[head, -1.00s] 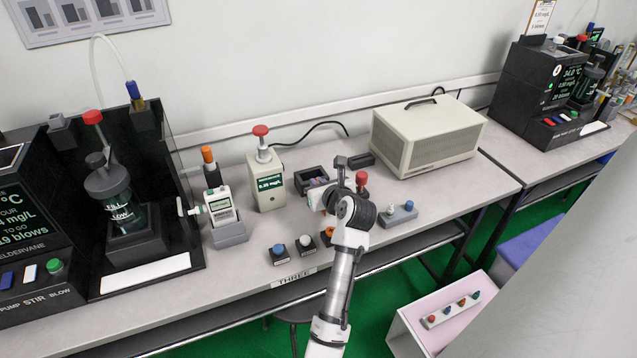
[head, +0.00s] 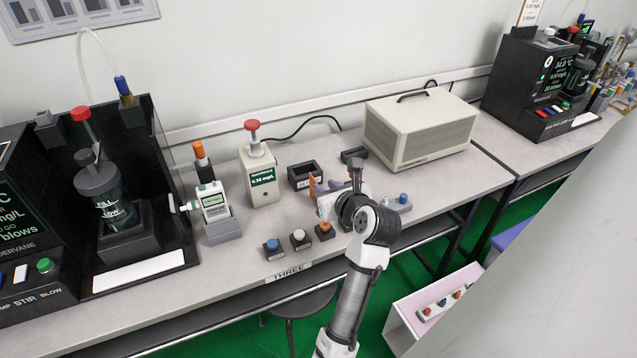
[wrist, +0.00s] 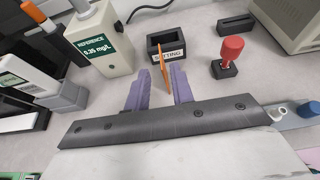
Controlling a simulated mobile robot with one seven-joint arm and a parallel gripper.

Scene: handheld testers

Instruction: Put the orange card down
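The orange card (head: 312,186) shows as a thin upright strip just in front of the small black open box (head: 291,174). In the wrist view the card (wrist: 163,70) is nearly edge-on, between the two purple fingers of my gripper (wrist: 161,76). The fingers stand apart, with a gap visible on the left of the card and a narrower one on the right. The black box (wrist: 153,46) with a white label lies just beyond the card. I cannot tell whether the card's lower edge touches the bench or box.
A beige reference meter (head: 259,178) stands left of the box. A red-knobbed stamp-like piece (wrist: 228,57) stands close on the right in the wrist view. Several push buttons (head: 299,239) line the bench front. A beige case (head: 420,130) stands at the back right.

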